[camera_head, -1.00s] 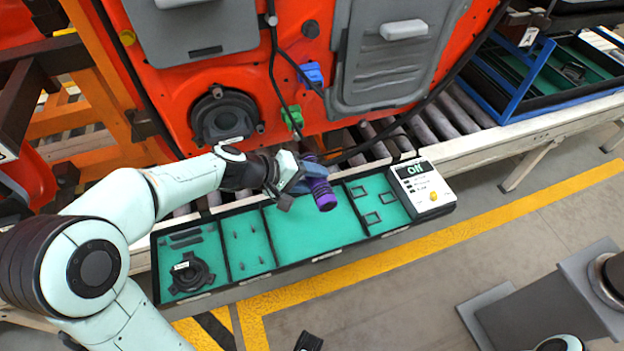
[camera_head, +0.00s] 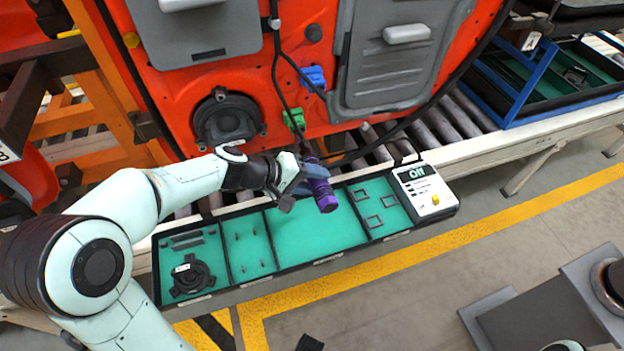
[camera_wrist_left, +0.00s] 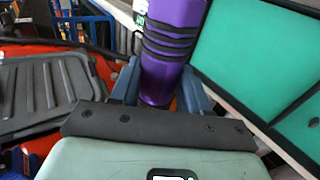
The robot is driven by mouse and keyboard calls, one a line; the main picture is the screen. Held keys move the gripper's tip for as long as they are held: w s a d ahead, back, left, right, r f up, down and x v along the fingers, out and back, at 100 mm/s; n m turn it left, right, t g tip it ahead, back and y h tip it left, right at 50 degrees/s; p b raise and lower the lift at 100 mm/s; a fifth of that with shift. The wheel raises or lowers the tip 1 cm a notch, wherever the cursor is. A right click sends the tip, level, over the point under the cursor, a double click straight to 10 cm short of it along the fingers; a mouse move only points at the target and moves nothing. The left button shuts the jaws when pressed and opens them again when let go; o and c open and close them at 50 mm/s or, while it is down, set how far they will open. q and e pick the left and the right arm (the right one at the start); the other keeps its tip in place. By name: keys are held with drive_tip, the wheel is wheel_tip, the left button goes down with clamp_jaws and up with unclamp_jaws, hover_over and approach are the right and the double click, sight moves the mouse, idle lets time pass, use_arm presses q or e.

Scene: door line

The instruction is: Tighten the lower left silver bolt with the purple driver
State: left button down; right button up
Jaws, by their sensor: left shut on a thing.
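The purple driver (camera_head: 322,191) is in my left gripper (camera_head: 300,180), held above the green tray in front of the orange door. In the left wrist view the driver (camera_wrist_left: 172,50), purple with dark bands, stands between the blue fingers (camera_wrist_left: 160,92), which are shut on it. A round black speaker (camera_head: 226,117) is set in the lower left of the door, up and left of the gripper. The silver bolts around it are too small to tell clearly. A dark piece (camera_head: 309,342) at the bottom edge may be part of my right gripper; its jaws cannot be made out.
The long green tray (camera_head: 325,230) holds a loose black speaker (camera_head: 190,275), small pins and square parts. A white box with a display (camera_head: 424,190) stands at its right end. Black cables (camera_head: 275,75) with a blue and a green plug hang before the door. Rollers run beneath.

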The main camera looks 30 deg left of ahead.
sight(318, 199)
use_arm(q)
drive_tip(key=shift+w+a+r, duration=0.2)
drive_tip(key=shift+w+a, duration=0.4)
drive_tip(key=shift+a, duration=0.2)
idle(1.6)
drive_tip(key=shift+s+d+f+b, duration=0.15)
drive_tip(key=shift+s+d+b, duration=0.35)
drive_tip(key=shift+d, duration=0.2)
drive_tip(key=shift+s+d+b, duration=0.4)
drive_tip(key=shift+s+d, duration=0.5)
drive_tip(key=shift+d, duration=0.2)
drive_tip(key=shift+s+d+b, duration=0.35)
drive_tip(key=shift+s+d, duration=0.55)
drive_tip(key=shift+d, duration=0.15)
